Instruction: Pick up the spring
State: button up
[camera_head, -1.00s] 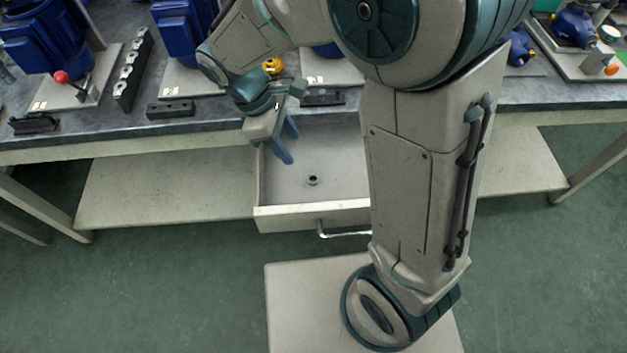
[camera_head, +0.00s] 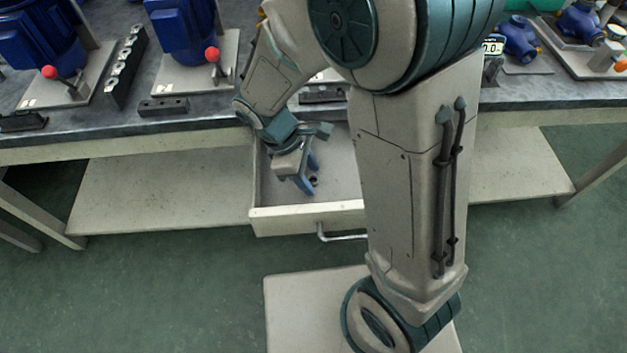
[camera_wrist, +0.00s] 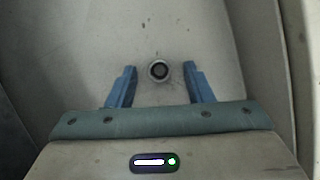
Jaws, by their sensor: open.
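The spring (camera_wrist: 159,70) is a small dark ring-like piece on the floor of the open drawer (camera_head: 262,212). In the wrist view it lies just ahead of the fingertips, centred between them. In the head view the spring (camera_head: 314,180) is a small dark spot beside the fingers, partly hidden by them. My gripper (camera_head: 309,176) is open and empty, reaching down inside the drawer.
The drawer's front wall and metal handle (camera_head: 340,237) stick out below the bench. Drawer walls stand close on both sides of my gripper. The grey benchtop (camera_head: 120,128) above carries blue motors (camera_head: 185,30), a dark block (camera_head: 163,106) and a socket rail (camera_head: 125,65).

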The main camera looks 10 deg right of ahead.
grip_shut()
jog(key=shift+r, duration=0.15)
